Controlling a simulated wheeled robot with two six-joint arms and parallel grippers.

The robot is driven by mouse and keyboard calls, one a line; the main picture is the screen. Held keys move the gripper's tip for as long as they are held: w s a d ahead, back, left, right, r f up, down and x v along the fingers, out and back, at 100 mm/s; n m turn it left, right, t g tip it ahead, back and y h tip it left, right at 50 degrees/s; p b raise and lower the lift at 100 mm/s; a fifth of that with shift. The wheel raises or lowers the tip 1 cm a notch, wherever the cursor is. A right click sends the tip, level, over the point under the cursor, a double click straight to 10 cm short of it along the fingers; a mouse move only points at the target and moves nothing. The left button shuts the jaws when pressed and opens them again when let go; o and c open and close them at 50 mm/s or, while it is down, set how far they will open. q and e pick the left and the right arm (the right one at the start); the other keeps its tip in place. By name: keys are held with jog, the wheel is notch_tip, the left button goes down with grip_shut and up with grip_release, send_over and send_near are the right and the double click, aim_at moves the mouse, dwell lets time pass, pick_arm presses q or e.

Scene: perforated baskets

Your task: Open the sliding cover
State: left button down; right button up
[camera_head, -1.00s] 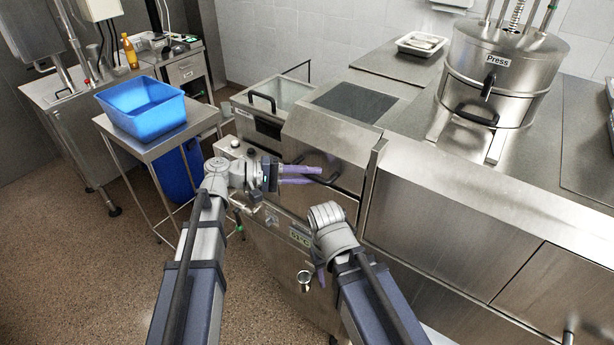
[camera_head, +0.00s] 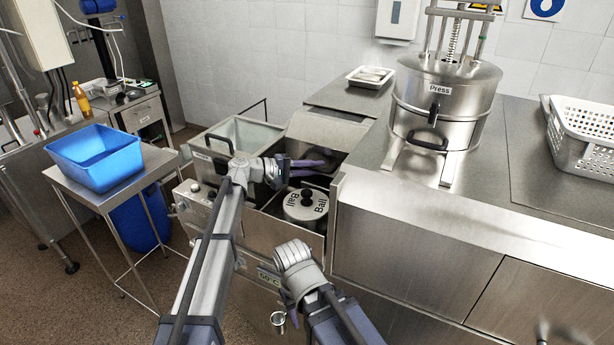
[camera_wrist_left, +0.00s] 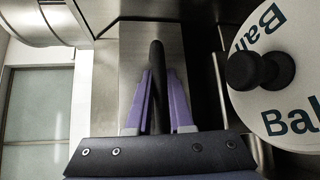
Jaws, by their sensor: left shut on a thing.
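The sliding cover (camera_head: 322,132) is a steel panel at the back of the middle unit, and the opening in front of it is uncovered. My left gripper (camera_head: 316,163) has its purple fingers at the cover's front edge. In the left wrist view the gripper (camera_wrist_left: 157,95) is shut on a black bar handle (camera_wrist_left: 156,62) of the cover. A round white lid marked "Ball" (camera_head: 305,207) with a black knob sits in the opening; it also shows in the left wrist view (camera_wrist_left: 292,103). My right gripper (camera_head: 289,299) is low in front of the unit, its fingers mostly hidden by its wrist.
A glass-topped basin (camera_head: 237,135) is left of the opening. A press (camera_head: 445,105) stands on the counter to the right, with a white perforated basket (camera_head: 585,140) at far right. A blue bin (camera_head: 95,157) stands on a side table at left.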

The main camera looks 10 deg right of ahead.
pick_arm(q)
jog(key=shift+w+d, duration=0.2)
jog(key=shift+w, duration=0.05)
jog(key=c, duration=0.8)
grip_release()
jog(key=shift+a, duration=0.15)
jog(key=p+v, duration=0.1)
jog(key=v, duration=0.6)
jog(key=shift+a, duration=0.3)
jog(key=shift+s, duration=0.15)
